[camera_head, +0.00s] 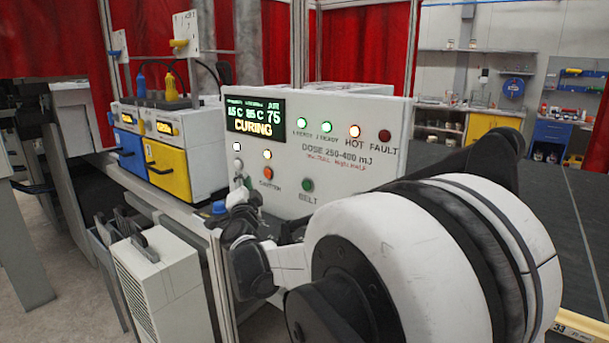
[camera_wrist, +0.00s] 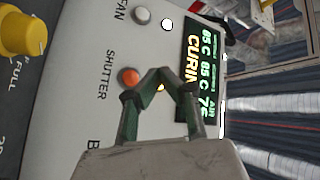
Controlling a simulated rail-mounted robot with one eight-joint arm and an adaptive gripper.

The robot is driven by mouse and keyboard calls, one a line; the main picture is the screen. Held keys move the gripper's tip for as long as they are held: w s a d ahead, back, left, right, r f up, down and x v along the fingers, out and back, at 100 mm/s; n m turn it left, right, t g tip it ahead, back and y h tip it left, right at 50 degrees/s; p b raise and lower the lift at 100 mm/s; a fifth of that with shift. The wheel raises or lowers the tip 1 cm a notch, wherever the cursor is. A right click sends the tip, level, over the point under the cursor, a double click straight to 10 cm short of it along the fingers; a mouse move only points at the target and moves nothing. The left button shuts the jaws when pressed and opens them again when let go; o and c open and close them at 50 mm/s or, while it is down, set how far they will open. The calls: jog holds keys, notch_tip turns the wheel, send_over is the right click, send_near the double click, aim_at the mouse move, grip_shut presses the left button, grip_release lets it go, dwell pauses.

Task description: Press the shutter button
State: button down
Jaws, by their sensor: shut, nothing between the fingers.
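The shutter button (camera_head: 267,173) is a round orange-red button on the white control panel, below a lit amber lamp (camera_head: 267,154). In the wrist view, the button (camera_wrist: 129,76) shows beside the word SHUTTER, just left of my fingertips. My gripper (camera_wrist: 160,74) is shut and empty, its green-padded fingers meeting in front of the panel and partly covering the amber lamp. In the head view, my gripper (camera_head: 240,183) is in front of the panel, left of the shutter button. I cannot tell the exact gap between fingertips and panel.
The display (camera_head: 254,117) reads CURING. A pale FAN button (camera_wrist: 141,15) and a green BELT button (camera_head: 307,185) flank the shutter button. Left of the panel stand a yellow-fronted box (camera_head: 165,168) and a blue-fronted box (camera_head: 130,155). A yellow knob (camera_wrist: 22,35) is at the wrist view's left edge.

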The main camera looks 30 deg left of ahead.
aim_at(268, 173)
jog(key=shift+s+a+f+t, duration=0.15)
jog(key=shift+s+a+f, duration=0.2)
jog(key=shift+a+f, duration=0.25)
jog(key=shift+s+a+f+t, duration=0.15)
jog(key=shift+s+a+f, duration=0.25)
jog(key=shift+a, duration=0.3)
jog(key=shift+w, duration=0.1)
jog(key=shift+w+d+p, duration=0.1)
jog(key=shift+w+d, duration=0.15)
jog(key=shift+w, duration=1.2)
jog(key=shift+w+d+p, duration=0.15)
jog(key=shift+w+d, duration=0.1)
jog(key=shift+w, duration=1.2)
jog(key=shift+w+d+p, duration=0.1)
jog(key=shift+w+d, duration=0.15)
jog(key=shift+w, duration=1.2)
jog(key=shift+w, duration=0.1)
jog(key=shift+w, duration=0.3)
jog(key=shift+w+d+b, duration=0.1)
jog(key=shift+w+b, duration=0.3)
jog(key=shift+s, duration=0.8)
